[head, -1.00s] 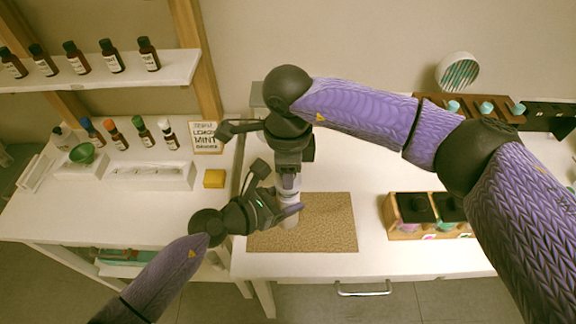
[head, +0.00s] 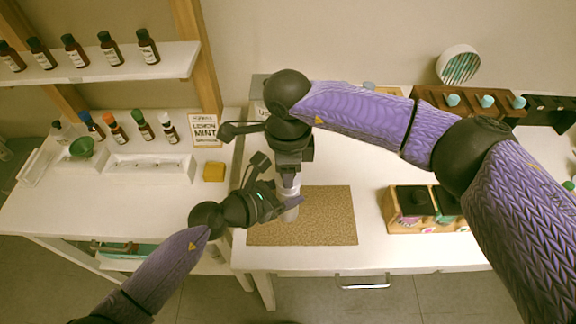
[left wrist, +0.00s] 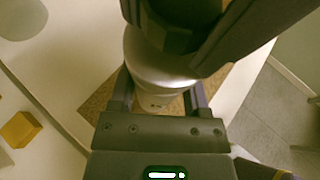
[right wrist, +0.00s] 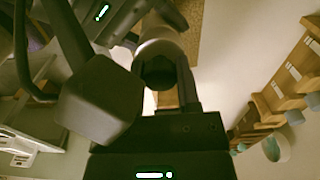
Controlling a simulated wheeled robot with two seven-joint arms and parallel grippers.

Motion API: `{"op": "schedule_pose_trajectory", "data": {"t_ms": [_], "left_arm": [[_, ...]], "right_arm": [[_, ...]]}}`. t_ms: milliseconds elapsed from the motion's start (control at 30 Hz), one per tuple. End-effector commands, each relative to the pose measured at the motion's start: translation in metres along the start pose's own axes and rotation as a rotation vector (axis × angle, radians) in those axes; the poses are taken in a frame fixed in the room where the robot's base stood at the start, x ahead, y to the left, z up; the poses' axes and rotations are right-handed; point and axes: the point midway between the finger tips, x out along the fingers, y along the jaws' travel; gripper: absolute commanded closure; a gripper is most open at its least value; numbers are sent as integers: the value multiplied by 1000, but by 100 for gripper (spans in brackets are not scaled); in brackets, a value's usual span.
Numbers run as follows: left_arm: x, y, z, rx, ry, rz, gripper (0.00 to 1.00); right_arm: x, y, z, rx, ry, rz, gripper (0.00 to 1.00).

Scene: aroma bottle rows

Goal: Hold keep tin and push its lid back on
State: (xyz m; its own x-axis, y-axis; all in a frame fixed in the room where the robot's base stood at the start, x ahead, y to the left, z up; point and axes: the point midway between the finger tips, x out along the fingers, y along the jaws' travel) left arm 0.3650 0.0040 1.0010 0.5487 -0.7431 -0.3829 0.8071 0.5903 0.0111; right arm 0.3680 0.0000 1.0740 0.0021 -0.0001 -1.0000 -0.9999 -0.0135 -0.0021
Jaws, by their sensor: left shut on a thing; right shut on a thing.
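The keep tin (head: 289,214) is a pale cylinder held upright over the cork mat (head: 325,215). My left gripper (head: 280,207) is shut around its body from the left; the tin's pale wall also shows between the fingers in the left wrist view (left wrist: 155,102). The silvery lid (left wrist: 150,72) is at the tin's top, under my right gripper. My right gripper (head: 289,181) points down from above and is shut on the lid, whose pale round edge shows in the right wrist view (right wrist: 160,48). Fingers hide the seam, so I cannot tell whether the lid is seated.
A box with dark-lidded jars (head: 418,205) stands right of the mat. A yellow block (head: 214,171), a lemon mint sign (head: 206,129) and a white tray (head: 150,171) are on the left table. Bottles line the shelf (head: 110,70). The mat's right part is clear.

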Motion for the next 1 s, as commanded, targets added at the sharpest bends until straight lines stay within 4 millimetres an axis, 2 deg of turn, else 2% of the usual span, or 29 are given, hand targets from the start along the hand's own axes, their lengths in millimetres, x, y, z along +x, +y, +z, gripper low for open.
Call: {"op": "schedule_pose_trajectory", "data": {"t_ms": [667,700,867,1000], "left_arm": [[0,0,0,0,0,0,100],[0,0,0,0,0,0,100],[0,0,0,0,0,0,100],[0,0,0,0,0,0,100]], "right_arm": [[13,0,0,0,0,-1,100],[13,0,0,0,0,-1,52],[13,0,0,0,0,0,19],[12,0,0,1,0,0,18]]}}
